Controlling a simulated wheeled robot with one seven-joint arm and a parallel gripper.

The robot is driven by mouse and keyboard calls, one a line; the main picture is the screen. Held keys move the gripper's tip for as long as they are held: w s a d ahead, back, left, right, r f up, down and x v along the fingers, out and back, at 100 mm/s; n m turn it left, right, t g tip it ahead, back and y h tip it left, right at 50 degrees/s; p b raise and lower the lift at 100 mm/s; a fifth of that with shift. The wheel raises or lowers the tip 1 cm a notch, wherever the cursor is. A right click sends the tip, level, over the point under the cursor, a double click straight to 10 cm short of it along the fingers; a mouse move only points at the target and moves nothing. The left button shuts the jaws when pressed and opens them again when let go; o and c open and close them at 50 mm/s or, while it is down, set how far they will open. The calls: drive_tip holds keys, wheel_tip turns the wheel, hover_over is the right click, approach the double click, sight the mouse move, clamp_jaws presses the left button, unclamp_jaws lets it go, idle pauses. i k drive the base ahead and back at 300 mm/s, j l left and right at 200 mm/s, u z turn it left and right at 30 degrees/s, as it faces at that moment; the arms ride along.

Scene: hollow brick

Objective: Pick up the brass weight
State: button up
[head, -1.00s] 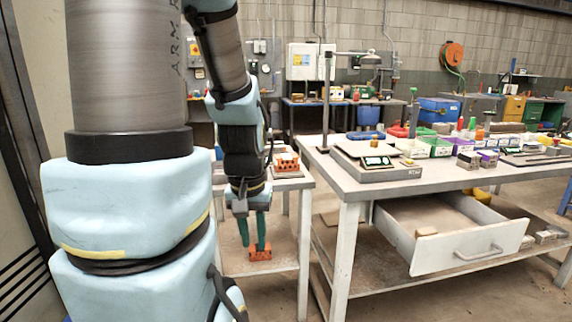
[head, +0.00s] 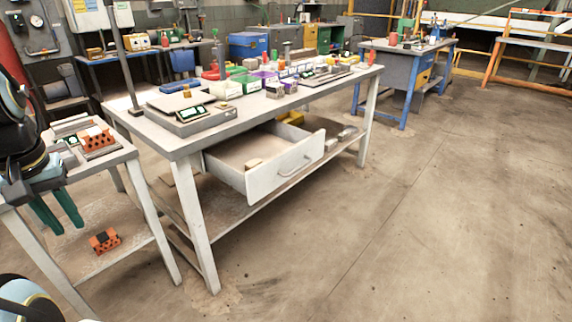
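A small brass-coloured piece (head: 187,91), which looks like the brass weight, stands at the back of the grey bench scale (head: 192,122). It is too small to make out in detail. My gripper (head: 67,227) is at the left edge, beside the small side table, with its two green fingers pointing down. The fingers are apart with nothing visible between them. My gripper is well to the left of the brass piece and lower than it. An orange hollow brick (head: 104,240) lies on the lower shelf, below and right of the fingertips in the picture.
The workbench (head: 182,150) carries coloured bins and boxes behind the scale. Its drawer (head: 285,165) is pulled open and juts forward. Another orange brick (head: 98,140) sits on the side table (head: 118,157). A blue-legged bench (head: 405,85) stands behind. The floor at right is clear.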

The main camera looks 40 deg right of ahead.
sight(187, 93)
drive_tip(key=i+l+u, duration=0.25)
drive_tip(key=l+u, duration=0.2)
drive_tip(key=l, duration=1.1)
drive_tip(key=l+u, duration=0.4)
drive_tip(key=l, duration=1.15)
